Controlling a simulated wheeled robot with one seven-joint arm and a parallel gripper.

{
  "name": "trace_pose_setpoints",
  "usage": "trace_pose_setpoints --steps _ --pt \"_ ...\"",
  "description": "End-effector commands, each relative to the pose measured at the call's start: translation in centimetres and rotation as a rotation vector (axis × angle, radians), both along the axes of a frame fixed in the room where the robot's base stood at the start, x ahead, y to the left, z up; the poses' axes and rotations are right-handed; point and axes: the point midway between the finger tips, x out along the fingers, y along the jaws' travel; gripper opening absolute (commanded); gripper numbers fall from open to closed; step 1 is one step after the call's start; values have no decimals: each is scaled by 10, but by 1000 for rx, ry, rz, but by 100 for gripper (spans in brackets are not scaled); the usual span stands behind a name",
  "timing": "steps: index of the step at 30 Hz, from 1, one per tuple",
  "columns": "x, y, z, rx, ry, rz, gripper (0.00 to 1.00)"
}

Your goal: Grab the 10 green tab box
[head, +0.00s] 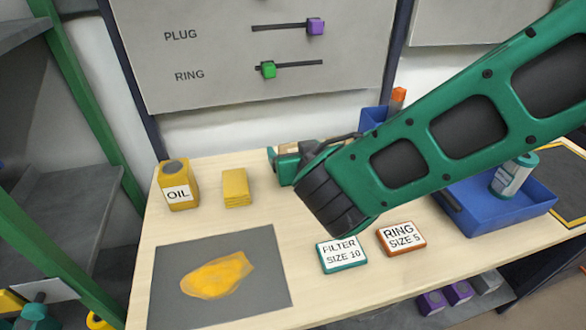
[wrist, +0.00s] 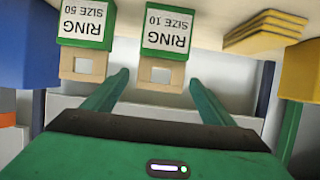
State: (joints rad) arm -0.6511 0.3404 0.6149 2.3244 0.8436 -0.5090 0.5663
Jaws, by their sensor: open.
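In the wrist view, which is upside down, a box with a green-edged label reading RING SIZE 10 (wrist: 167,28) stands ahead, its tan body showing at the near end. My gripper (wrist: 158,80) is open, one finger on each side of the line to this box. The fingertips appear just short of it, with nothing held. A similar green-edged box, RING SIZE 50 (wrist: 86,22), stands to its left. In the head view my gripper (head: 283,163) is at the table's back edge, partly hidden by my arm, which also hides most of the green-edged boxes.
On the table (head: 200,215) are an OIL can (head: 178,188), a yellow stack (head: 235,188), a grey mat (head: 220,310) with a yellow cloth, a teal-edged FILTER SIZE 10 box (head: 342,255) and an orange-edged RING SIZE 5 box (head: 401,238). A blue tray (head: 500,217) stands right.

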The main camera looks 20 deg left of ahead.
Motion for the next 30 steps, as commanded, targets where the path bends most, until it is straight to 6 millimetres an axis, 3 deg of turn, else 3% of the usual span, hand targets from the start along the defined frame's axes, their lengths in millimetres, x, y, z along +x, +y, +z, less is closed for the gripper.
trace_pose_setpoints --steps 6,13,20,21,30 --pt "15 9 -8 -2 0 -1 78" --pt "16 9 -8 -1 0 0 78" --pt "16 9 -8 -1 0 0 26" --pt "15 9 -7 -1 0 0 22" --pt "16 9 -5 0 -1 0 22"
